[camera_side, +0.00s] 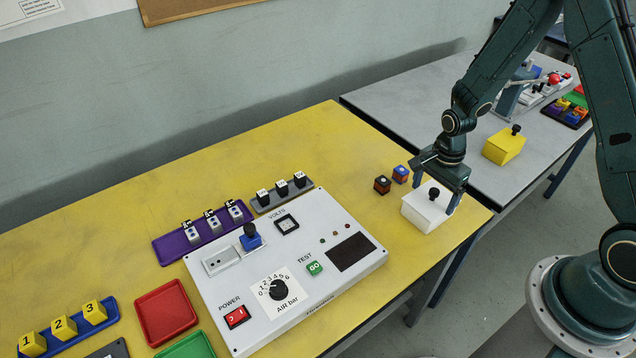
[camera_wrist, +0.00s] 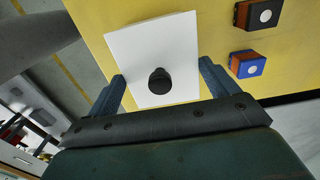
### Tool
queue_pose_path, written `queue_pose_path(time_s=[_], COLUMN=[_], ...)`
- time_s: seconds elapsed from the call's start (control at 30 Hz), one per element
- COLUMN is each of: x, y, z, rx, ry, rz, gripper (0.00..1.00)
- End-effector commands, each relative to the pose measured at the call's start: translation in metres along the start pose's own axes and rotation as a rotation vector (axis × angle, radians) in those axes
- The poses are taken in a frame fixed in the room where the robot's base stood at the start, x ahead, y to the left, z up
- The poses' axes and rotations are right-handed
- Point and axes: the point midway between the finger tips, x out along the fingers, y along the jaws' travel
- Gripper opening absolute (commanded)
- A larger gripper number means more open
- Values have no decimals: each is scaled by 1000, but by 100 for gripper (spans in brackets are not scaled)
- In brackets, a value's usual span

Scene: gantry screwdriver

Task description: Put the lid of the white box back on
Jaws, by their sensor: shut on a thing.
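The white box (camera_side: 424,212) stands at the right end of the yellow table. Its white lid (camera_wrist: 146,45) has a black knob, which also shows in the side view (camera_side: 434,194). The lid is at the top of the box, and I cannot make out a gap between them. My gripper (camera_side: 436,193) points down over the box and is shut on the lid, one finger at each of two opposite edges. In the wrist view my gripper (camera_wrist: 162,74) has the knob between its fingers. The inside of the box is hidden.
Two small blocks, one dark brown (camera_side: 382,185) and one blue (camera_side: 400,174), lie left of the box. The white control panel (camera_side: 345,285) is further left. A yellow box (camera_side: 503,147) stands on the grey table behind. The yellow table's edge is close to the white box.

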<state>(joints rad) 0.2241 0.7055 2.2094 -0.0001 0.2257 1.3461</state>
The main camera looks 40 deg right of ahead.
Motion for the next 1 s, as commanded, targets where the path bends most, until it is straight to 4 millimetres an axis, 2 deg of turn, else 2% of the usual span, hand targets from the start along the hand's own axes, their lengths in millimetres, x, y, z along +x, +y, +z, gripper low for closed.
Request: queue_pose_path(time_s=[0.03,0.07,0.1,0.13,0.57,0.77,1.0], x=[1,1,0,0,-5,-19,-47], y=[0,0,0,0,0,0,-1], z=[0,0,0,0,0,0,0], rx=[0,0,0,0,0,0,0], ry=[0,0,0,0,0,0,1], rz=[0,0,0,0,-1,-2,-4], gripper=[64,90,98,100,100,100,100])
